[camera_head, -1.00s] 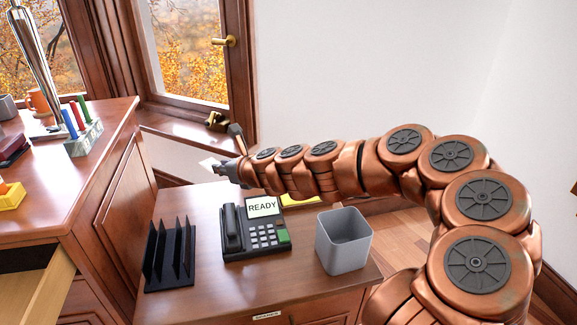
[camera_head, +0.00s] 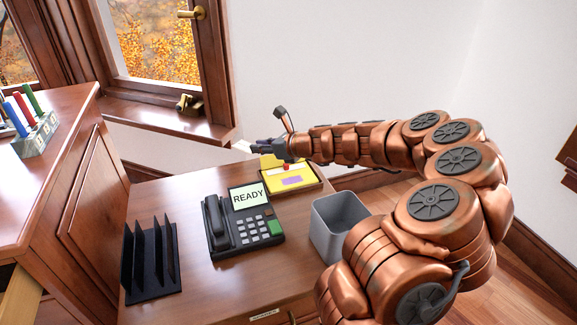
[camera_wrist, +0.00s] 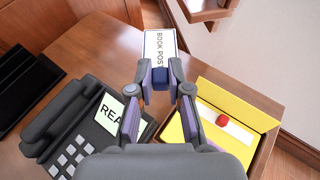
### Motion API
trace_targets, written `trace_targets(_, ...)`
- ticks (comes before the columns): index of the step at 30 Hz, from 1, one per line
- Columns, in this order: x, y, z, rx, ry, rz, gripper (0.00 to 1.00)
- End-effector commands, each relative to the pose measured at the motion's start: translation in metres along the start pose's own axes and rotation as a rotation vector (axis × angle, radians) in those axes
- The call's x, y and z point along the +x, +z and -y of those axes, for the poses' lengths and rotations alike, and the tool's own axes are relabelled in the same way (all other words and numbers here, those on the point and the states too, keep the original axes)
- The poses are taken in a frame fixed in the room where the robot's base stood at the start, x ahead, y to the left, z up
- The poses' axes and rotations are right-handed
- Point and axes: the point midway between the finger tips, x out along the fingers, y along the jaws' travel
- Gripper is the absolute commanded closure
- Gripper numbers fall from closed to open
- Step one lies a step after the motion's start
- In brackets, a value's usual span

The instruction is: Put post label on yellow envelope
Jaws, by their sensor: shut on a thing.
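My gripper (camera_wrist: 160,78) is shut on a white post label reading "BOOK POST" (camera_wrist: 158,46), which sticks out beyond the fingertips in the wrist view. In the head view my gripper (camera_head: 266,146) is above the back of the desk. The yellow envelope (camera_wrist: 259,112) lies in a brown tray to the right of my gripper in the wrist view. It bears a white strip and a red round seal. In the head view the envelope (camera_head: 308,173) also shows a purple patch and is partly hidden under my gripper. The label is apart from the envelope.
A telephone (camera_head: 240,222) with a "READY" screen stands mid-desk. A grey bin (camera_head: 338,230) is right of it, and a black slotted rack (camera_head: 150,265) left. The window sill (camera_head: 165,118) is behind. A taller desk (camera_head: 60,190) stands at left.

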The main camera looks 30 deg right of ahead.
Motion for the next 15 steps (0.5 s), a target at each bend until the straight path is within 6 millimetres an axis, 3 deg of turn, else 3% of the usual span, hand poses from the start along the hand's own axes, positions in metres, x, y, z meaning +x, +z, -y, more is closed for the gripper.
trace_targets(4,-0.020,-0.017,0.030,-0.009,0.018,-0.006,0.96)
trace_targets(15,-0.067,-0.031,0.074,-0.040,0.094,-0.005,0.96)
